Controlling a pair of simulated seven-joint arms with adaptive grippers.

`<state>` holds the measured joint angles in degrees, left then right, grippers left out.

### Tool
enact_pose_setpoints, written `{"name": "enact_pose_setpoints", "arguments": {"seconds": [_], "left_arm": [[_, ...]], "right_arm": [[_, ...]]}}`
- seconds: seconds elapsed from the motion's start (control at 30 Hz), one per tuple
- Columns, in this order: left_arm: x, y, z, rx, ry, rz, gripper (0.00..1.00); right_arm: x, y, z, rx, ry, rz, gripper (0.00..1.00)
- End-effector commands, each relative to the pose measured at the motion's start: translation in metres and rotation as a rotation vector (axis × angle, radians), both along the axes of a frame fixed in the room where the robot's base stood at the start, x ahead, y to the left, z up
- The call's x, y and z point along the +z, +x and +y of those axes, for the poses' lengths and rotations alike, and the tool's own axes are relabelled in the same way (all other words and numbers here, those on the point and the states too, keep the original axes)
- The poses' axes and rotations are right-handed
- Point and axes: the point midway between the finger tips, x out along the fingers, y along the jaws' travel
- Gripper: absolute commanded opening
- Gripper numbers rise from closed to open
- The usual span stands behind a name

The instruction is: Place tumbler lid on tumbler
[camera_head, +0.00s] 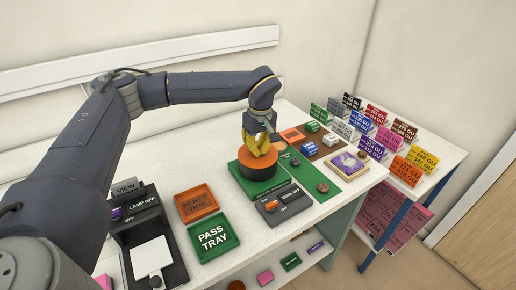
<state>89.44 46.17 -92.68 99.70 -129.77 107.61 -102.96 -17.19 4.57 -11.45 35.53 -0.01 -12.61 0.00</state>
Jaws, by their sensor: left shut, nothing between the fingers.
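The tumbler (257,185) is a short dark cylinder standing on a green base (285,187) near the middle of the table. An orange disc (246,164), which looks like the tumbler lid, lies flat on top of it. I cannot tell how closely it is seated. My left gripper (262,153) has yellow fingers that point down at the disc from above. The fingers are shut with nothing between them and hide part of the disc. I cannot tell whether the fingertips touch it. My right gripper is out of view.
An orange reject tray (197,203) and a green pass tray (214,238) lie to the left front. A grey switch box (285,207) is close in front of the base. A black lamp unit (150,245) stands at the left. A rack of coloured cards (390,138) is at the right.

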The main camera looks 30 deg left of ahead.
Motion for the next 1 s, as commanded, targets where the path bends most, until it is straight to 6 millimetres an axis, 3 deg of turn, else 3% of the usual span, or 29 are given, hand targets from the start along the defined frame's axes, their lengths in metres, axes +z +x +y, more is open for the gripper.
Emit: {"name": "enact_pose_setpoints", "arguments": {"seconds": [0.07, 0.33, 0.67, 1.0], "left_arm": [[-0.001, 0.0, 0.0, 0.0, 0.0, 0.0, 0.0], [-0.001, 0.0, 0.0, 0.0, 0.0, 0.0, 0.31], [0.003, 0.0, 0.0, 0.0, 0.0, -0.001, 0.31], [0.053, -0.002, -0.004, 0.001, 0.0, -0.004, 0.31]], "right_arm": [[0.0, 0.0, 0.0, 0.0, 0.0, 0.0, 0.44], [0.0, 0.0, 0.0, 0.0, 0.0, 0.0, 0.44], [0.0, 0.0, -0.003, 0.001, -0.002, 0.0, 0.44], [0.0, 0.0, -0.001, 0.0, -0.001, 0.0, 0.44]]}}
